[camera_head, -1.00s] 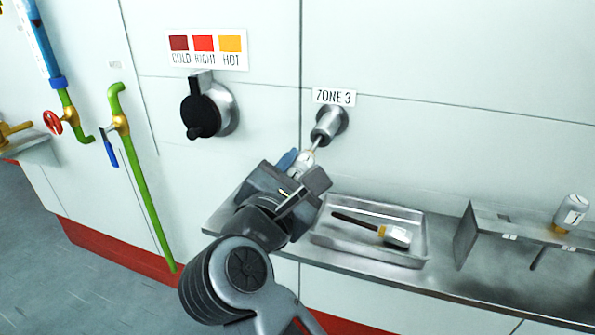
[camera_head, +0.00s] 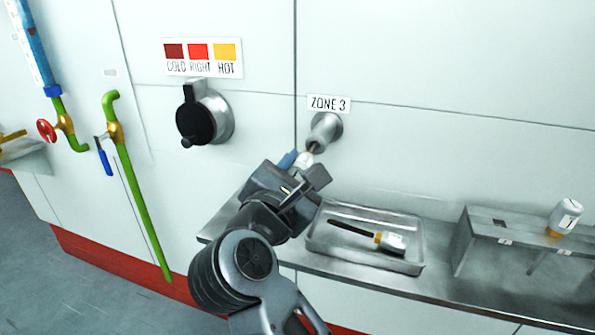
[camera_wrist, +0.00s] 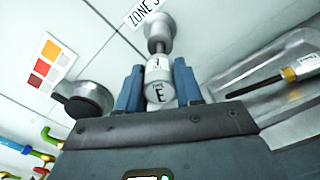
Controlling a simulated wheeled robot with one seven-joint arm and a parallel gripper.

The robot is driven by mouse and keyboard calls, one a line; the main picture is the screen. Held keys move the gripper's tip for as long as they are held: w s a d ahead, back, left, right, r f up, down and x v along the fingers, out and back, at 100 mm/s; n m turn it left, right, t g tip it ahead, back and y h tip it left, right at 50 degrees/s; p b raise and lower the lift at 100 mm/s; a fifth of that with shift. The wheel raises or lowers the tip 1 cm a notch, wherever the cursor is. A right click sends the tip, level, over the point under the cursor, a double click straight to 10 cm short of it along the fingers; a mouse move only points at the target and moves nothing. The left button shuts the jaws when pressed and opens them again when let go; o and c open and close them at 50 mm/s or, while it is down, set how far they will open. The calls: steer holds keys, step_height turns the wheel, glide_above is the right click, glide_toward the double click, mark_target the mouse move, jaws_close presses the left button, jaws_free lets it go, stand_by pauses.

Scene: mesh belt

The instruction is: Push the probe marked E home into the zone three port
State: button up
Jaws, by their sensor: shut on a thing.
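The probe marked E (camera_wrist: 160,93) is a white cylinder with a black letter, held upright between the blue fingers of my gripper (camera_wrist: 158,84) in the wrist view. My gripper (camera_head: 303,166) is shut on it in the head view. The probe's white body (camera_head: 305,158) shows just below the zone three port (camera_head: 325,132), a grey metal tube on the wall under the "ZONE 3" label (camera_head: 329,105). In the wrist view the probe lines up with the port (camera_wrist: 159,30).
A metal tray (camera_head: 323,246) with another white-ended probe (camera_head: 390,242) lies on the shelf at lower right. A rack (camera_head: 500,227) holds a white-capped probe (camera_head: 566,215). A black dial (camera_head: 196,120) sits left of the port. Green pipes (camera_head: 135,190) are farther left.

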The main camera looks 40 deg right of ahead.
steer(key=shift+x, duration=2.1)
steer(key=o, duration=1.1)
steer(key=shift+c, duration=0.2)
steer(key=b+v, duration=0.1)
steer(key=v, duration=0.7)
steer(key=shift+d, duration=0.1)
